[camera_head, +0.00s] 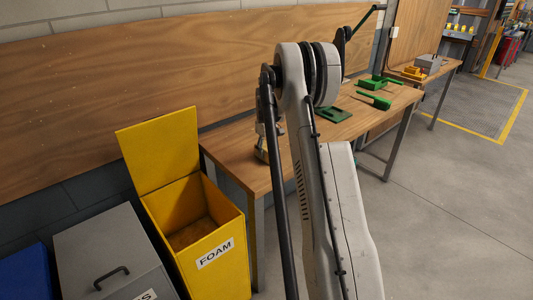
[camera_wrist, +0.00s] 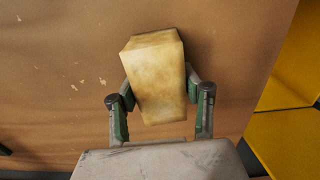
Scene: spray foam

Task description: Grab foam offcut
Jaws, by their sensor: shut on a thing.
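The foam offcut (camera_wrist: 158,85) is a yellowish-tan block in the middle of the wrist view. My gripper (camera_wrist: 160,92) is shut on it, with one green-and-dark finger at each side of the block. The block sticks out beyond the fingers and is slightly tilted. In the head view my gripper (camera_head: 263,145) shows small, at the left end of the wooden workbench (camera_head: 232,150); the offcut is too small there to make out clearly.
An open yellow bin labelled FOAM (camera_head: 217,275) stands left of the workbench, its lid (camera_head: 160,150) raised. A grey lidded bin (camera_head: 110,250) and a blue bin (camera_head: 27,275) stand further left. Green parts (camera_head: 375,101) lie on the bench. The floor at right is clear.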

